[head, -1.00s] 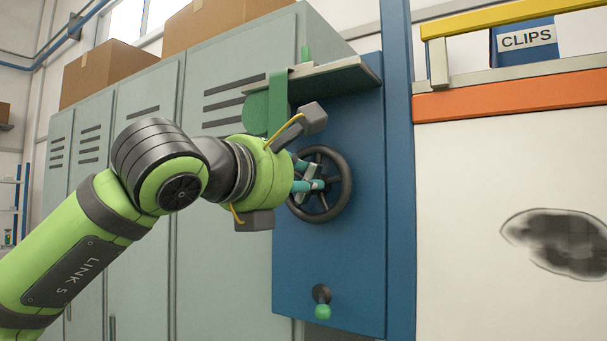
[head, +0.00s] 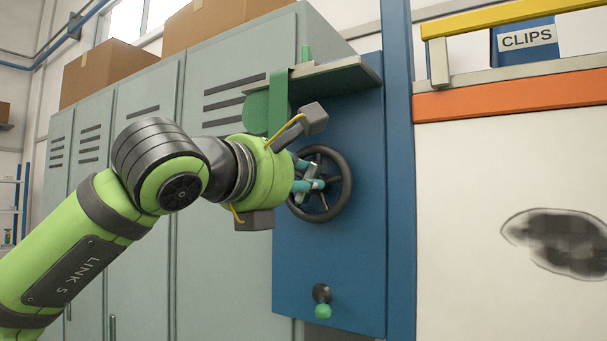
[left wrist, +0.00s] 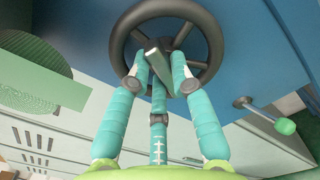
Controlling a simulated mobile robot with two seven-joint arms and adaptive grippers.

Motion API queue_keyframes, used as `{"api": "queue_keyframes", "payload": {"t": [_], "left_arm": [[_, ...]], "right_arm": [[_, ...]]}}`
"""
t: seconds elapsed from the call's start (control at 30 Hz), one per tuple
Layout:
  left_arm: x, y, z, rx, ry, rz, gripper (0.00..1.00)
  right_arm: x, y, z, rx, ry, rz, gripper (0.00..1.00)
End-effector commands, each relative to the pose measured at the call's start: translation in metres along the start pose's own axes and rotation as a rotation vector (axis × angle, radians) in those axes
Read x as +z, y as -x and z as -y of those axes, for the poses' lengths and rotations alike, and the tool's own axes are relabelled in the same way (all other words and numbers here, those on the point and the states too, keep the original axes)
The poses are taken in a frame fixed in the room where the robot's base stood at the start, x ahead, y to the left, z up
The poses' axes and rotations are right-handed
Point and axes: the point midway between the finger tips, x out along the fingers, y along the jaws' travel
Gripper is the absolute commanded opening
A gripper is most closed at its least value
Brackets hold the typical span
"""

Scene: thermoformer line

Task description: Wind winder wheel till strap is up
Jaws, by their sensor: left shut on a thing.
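The black winder wheel (head: 346,194) stands on the front of a blue panel (head: 345,245); it also shows in the left wrist view (left wrist: 118,43). A grey bar-like handle (left wrist: 157,58) stands out from the wheel near its middle. My left gripper (head: 312,181) has its teal fingers closed around this handle; the fingertips show in the left wrist view (left wrist: 160,84). A green strap (head: 278,98) hangs over the shelf edge, beside a round green disc (head: 256,113). The strap's lower part is hidden behind my left wrist. My right gripper is out of view.
A grey-green shelf (head: 345,78) juts out above the wheel. A small crank with a green knob (head: 322,311) sits below it. Grey lockers (head: 145,215) stand to the left with cardboard boxes (head: 105,70) on top. A white panel (head: 470,180) with a dark smudge is at right.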

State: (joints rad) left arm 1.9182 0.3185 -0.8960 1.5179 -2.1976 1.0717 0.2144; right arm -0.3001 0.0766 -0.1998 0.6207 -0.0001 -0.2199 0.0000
Motion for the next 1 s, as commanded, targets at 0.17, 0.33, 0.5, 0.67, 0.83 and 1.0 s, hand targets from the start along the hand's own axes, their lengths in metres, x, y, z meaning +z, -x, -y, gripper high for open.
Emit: {"api": "queue_keyframes", "payload": {"t": [0.17, 0.33, 0.5, 0.67, 0.83, 1.0], "left_arm": [[-0.0018, -0.0033, 0.0033, -0.005, -0.174, -0.005, 0.0], [-0.0027, -0.0036, 0.0042, -0.006, -0.241, -0.006, 0.0], [-0.003, -0.0037, 0.0043, -0.007, -0.241, -0.007, 0.0], [-0.0018, -0.0033, 0.0044, -0.006, -0.38, -0.006, 0.0], [-0.0022, -0.0034, 0.0051, -0.006, -0.484, -0.006, 0.0], [-0.0026, -0.0036, 0.0053, -0.007, -0.483, -0.007, 0.0]], "right_arm": [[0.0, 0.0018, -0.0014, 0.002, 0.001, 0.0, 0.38], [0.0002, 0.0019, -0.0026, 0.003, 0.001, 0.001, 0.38], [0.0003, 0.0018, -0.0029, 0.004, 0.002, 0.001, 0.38], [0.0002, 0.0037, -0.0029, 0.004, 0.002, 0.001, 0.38], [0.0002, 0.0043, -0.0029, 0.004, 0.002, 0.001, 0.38], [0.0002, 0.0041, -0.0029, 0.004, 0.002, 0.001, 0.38]]}}
